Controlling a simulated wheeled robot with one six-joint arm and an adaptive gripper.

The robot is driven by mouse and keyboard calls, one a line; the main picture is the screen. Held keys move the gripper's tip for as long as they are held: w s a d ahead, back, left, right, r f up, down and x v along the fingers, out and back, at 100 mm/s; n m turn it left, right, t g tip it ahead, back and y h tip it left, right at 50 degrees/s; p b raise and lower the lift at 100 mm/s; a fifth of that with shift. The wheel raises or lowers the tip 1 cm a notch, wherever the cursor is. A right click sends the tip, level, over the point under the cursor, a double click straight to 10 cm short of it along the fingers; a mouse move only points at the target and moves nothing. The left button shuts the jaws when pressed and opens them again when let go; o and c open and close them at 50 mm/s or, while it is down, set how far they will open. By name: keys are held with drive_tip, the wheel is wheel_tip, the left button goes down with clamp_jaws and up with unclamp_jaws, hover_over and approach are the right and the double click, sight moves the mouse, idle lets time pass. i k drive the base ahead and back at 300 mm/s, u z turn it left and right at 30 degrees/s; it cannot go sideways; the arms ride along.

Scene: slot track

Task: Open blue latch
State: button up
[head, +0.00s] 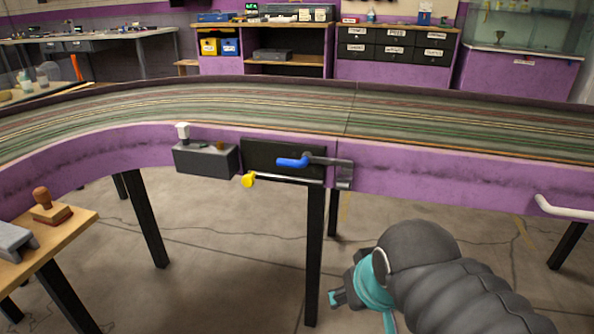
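The blue latch (292,162) is a short blue handle on a grey metal arm, mounted on the purple side wall of the slot track. It lies roughly level, pointing left across a dark panel (262,156), with its grey bracket (344,175) at the right. My gripper (336,298) is low in the picture, below and to the right of the latch and clear of it. Its teal parts show at the end of my dark ribbed arm. The fingers are mostly hidden by the wrist, so their opening is unclear.
A rod with a yellow knob (249,180) runs just below the latch. A grey box (205,158) with a white knob is left of it. Black table legs (315,255) stand below. A white handle (565,208) juts out at right. A wooden side table (50,238) holds a stamp.

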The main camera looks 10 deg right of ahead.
sight(307, 158)
drive_tip(key=u, duration=0.7)
drive_tip(key=k, duration=0.85)
drive_tip(key=z, duration=0.3)
